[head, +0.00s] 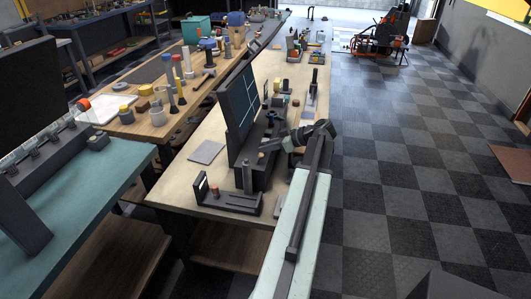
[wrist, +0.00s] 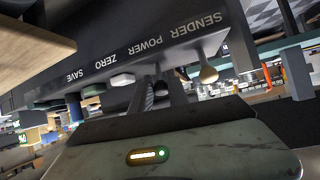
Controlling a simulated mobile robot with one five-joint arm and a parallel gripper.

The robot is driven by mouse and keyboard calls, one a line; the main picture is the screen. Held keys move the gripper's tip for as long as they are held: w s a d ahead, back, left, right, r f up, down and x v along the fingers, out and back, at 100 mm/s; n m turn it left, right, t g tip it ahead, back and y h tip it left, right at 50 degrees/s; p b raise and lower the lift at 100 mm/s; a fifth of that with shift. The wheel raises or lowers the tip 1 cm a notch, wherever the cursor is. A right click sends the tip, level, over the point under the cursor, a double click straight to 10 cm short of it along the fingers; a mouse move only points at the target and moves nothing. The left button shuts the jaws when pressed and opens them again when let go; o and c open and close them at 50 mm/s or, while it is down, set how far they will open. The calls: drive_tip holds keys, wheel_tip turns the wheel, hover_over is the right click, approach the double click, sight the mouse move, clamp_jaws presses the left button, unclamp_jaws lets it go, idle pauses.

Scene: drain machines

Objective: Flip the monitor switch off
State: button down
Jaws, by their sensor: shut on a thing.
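A dark upright monitor (head: 237,106) stands on the light wooden bench with a dark control box (head: 257,172) at its base. In the wrist view the panel (wrist: 110,45) appears upside down, labelled SAVE, ZERO, POWER and SENDER. My gripper (wrist: 160,92) is at the panel edge by the POWER label, shut on a small switch there that the fingers mostly hide. Whether that switch is on or off cannot be told. A beige knob (wrist: 208,73) sits beside the fingers towards SENDER, and a pale knob (wrist: 122,80) by ZERO. In the head view my gripper (head: 272,149) reaches the box from the right.
A dark bracket (head: 229,203) stands at the bench's near end, and a grey flat plate (head: 206,152) lies left of the monitor. A second bench (head: 140,125) with many tools runs along the left. The checkered floor (head: 390,190) at the right is clear.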

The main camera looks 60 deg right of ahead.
drive_tip(key=shift+s+f+t+b, duration=0.1)
drive_tip(key=shift+t+b, duration=0.25)
drive_tip(key=shift+t, duration=0.05)
drive_tip(key=c, duration=1.3)
unclamp_jaws()
drive_tip(key=shift+c, duration=0.2)
drive_tip(key=p+v, duration=0.3)
drive_tip(key=v, duration=0.5)
drive_tip(key=shift+p, duration=0.3)
drive_tip(key=shift+d, duration=0.1)
